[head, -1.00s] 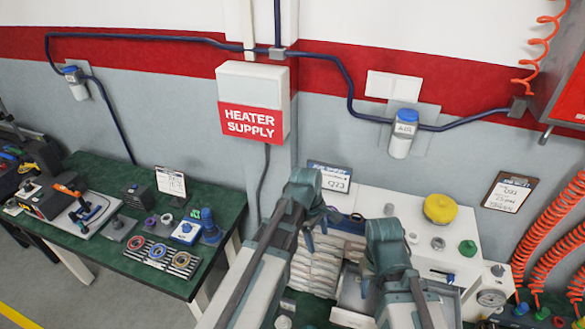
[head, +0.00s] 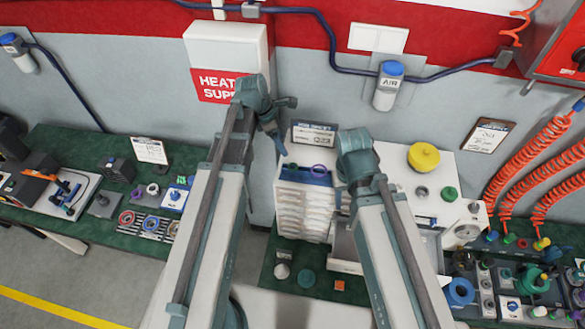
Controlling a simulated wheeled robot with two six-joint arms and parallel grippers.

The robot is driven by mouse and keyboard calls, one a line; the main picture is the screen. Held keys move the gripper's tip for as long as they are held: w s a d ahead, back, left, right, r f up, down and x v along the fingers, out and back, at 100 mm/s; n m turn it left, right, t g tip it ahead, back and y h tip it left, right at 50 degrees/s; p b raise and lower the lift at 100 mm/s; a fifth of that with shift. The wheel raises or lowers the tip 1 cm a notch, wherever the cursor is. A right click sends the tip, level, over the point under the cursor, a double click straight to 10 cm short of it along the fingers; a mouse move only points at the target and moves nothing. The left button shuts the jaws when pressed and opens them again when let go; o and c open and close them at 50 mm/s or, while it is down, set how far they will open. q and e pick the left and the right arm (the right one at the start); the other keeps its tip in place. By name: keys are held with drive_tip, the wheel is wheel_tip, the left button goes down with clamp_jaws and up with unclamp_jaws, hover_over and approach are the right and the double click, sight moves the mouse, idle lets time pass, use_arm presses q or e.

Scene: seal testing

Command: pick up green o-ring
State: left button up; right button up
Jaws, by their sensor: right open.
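I cannot make out a green o-ring for certain. A red ring (head: 126,218) and a blue ring (head: 151,223) lie on a striped holder on the left table. A purple ring (head: 320,169) lies on top of the drawer stack. My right gripper (head: 344,199) hangs below its wrist beside the drawer stack, open, partly hidden by my arm. My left gripper (head: 279,128) is raised near the wall, small and unclear.
The white drawer stack (head: 303,215) stands between my arms. Crowded fittings, including a blue ring-shaped part (head: 460,291), fill the bench at right. Orange coiled hoses (head: 535,178) hang there.

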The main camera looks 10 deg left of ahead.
use_arm(q)
drive_tip(key=b+x, duration=0.5)
drive_tip(key=x, duration=0.1)
drive_tip(key=b+x, duration=0.5)
drive_tip(key=x, duration=0.1)
drive_tip(key=shift+s+a+f+b, duration=0.15)
drive_tip(key=shift+s+a+b, duration=0.05)
drive_tip(key=shift+b, duration=0.1)
drive_tip(key=shift+c, duration=0.3)
clamp_jaws()
